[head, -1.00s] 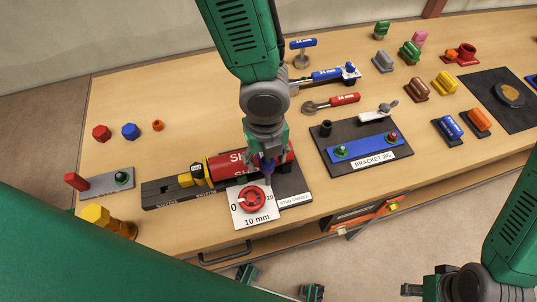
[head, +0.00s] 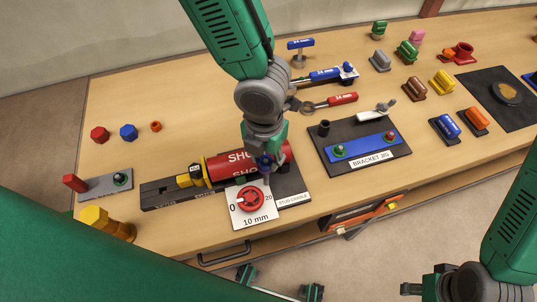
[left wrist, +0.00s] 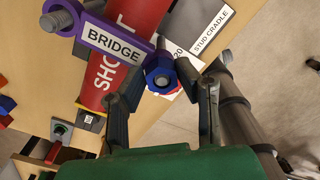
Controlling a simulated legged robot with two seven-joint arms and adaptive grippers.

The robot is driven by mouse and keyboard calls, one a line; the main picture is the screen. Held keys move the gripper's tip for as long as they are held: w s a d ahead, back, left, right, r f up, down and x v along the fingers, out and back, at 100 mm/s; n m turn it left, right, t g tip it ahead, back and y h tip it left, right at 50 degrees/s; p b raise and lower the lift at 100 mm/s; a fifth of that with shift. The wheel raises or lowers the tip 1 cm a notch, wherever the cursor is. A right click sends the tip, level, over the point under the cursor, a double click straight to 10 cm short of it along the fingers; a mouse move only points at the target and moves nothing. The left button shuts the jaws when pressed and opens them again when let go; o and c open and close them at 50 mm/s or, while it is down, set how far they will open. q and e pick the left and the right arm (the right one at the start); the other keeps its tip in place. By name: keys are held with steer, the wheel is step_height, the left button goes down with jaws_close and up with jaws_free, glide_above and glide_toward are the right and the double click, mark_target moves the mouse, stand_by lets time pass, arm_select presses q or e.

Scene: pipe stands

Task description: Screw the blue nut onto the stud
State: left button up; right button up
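In the left wrist view, a blue nut (left wrist: 159,75) with a grey stud end (left wrist: 163,81) showing in its middle sits beside a purple plate marked BRIDGE. My left gripper (left wrist: 160,82) has one finger on each side of the nut. Whether both fingers press on it is not clear. My right gripper (head: 430,291) is at the bottom edge, partly cut off, away from the bench.
A white 10 mm card (head: 254,218) with a red ring lies in front of the cradle. The bracket jig (head: 358,146) stands to the right. A red hex piece (head: 100,134) and a blue hex piece (head: 129,132) lie on clear wood at left. Wrenches lie behind.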

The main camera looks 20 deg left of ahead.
mark_target(265, 159)
arm_select(q)
steer(key=shift+o, duration=0.5)
steer(key=shift+a, duration=0.1)
steer(key=shift+w, duration=0.1)
steer(key=shift+r, duration=0.3)
step_height(265, 159, up, 4)
steer(key=shift+r, duration=0.75)
step_height(265, 159, up, 12)
steer(key=shift+f, duration=0.1)
